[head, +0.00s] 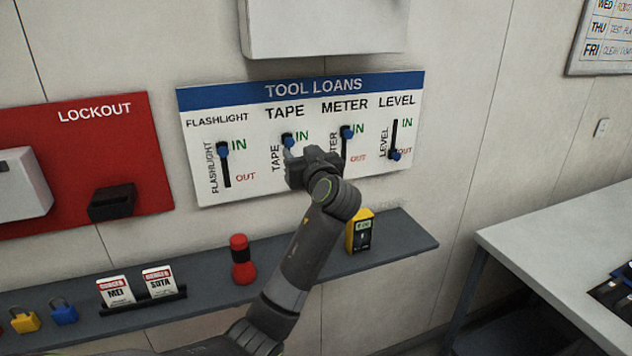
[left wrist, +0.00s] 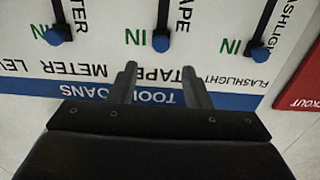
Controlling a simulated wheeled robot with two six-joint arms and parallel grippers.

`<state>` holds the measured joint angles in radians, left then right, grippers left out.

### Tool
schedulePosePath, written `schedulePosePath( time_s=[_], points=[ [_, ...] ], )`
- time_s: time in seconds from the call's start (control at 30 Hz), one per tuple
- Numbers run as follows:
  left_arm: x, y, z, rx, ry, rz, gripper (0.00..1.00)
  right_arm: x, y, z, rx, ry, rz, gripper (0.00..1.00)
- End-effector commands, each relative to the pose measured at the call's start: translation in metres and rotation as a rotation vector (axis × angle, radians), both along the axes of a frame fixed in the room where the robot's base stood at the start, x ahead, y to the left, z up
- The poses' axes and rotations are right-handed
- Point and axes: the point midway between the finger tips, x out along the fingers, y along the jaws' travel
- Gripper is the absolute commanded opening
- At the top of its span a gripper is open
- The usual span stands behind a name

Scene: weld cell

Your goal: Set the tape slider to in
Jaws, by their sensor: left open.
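The tape slider's blue knob (head: 288,140) sits at the upper end of its slot beside the green IN label on the tool loans board (head: 390,88). In the left wrist view, which is upside down, the tape knob (left wrist: 161,41) is also level with IN. My left gripper (head: 306,156) is in front of the board, just below and right of the knob, and hides the lower tape slot. In the left wrist view its fingers (left wrist: 159,72) are open and empty. The knob shows beyond and between the fingertips, apart from them. My right gripper is not in view.
The flashlight knob (head: 223,150) and meter knob (head: 346,131) are at IN; the level knob (head: 394,155) is at OUT. A shelf (head: 205,277) below holds a red flashlight (head: 242,259) and yellow meter (head: 360,231). A red lockout board (head: 85,130) is left.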

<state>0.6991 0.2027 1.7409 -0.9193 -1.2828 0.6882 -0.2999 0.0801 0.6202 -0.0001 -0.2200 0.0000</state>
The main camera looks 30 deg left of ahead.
Motion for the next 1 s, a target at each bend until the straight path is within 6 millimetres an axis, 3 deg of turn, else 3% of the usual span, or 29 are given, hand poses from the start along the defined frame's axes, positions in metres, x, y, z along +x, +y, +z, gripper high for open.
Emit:
schedulePosePath(
  time_s=[0.2,0.43,1.0],
  points=[
    [-0.033,-0.04,-0.005,-0.005,-0.003,-0.004,0.44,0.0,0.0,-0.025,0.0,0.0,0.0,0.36],
    [-0.055,-0.066,-0.003,-0.003,0.0,-0.002,0.44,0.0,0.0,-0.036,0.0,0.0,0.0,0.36],
    [-0.064,-0.074,0.0,0.0,0.0,0.001,0.44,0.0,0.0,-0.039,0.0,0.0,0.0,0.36]
  ],
)
